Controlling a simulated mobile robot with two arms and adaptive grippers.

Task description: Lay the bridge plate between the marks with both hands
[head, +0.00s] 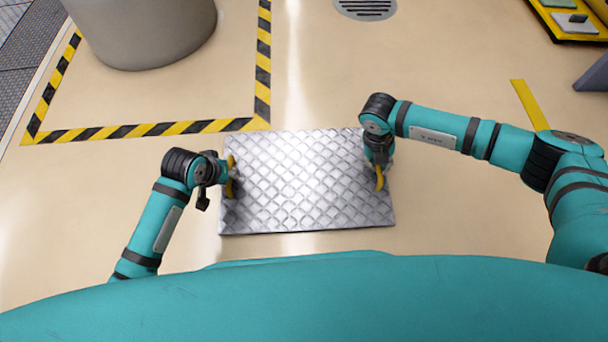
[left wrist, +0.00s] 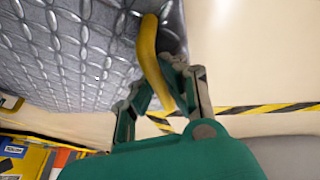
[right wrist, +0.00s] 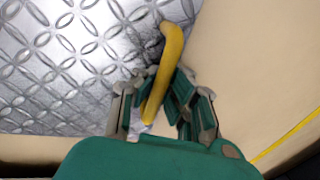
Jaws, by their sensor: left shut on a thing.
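The bridge plate (head: 305,180) is a silver diamond-tread sheet in front of me, with a curved yellow handle at each short side. My left gripper (head: 226,176) is shut on the left handle (left wrist: 152,58). My right gripper (head: 380,172) is at the right handle (right wrist: 170,55); in the right wrist view its fingers stand apart on either side of the handle, with a gap showing. The plate looks flat and at or close to the floor; I cannot tell if it touches. A short yellow strip (head: 530,103) on the floor at the right may be a mark.
A yellow-black striped border (head: 150,130) runs on the floor behind the plate, around a grey cylinder (head: 145,30). A round floor drain (head: 365,8) is at the back. A yellow-edged case (head: 575,20) is at the back right. The floor between plate and drain is clear.

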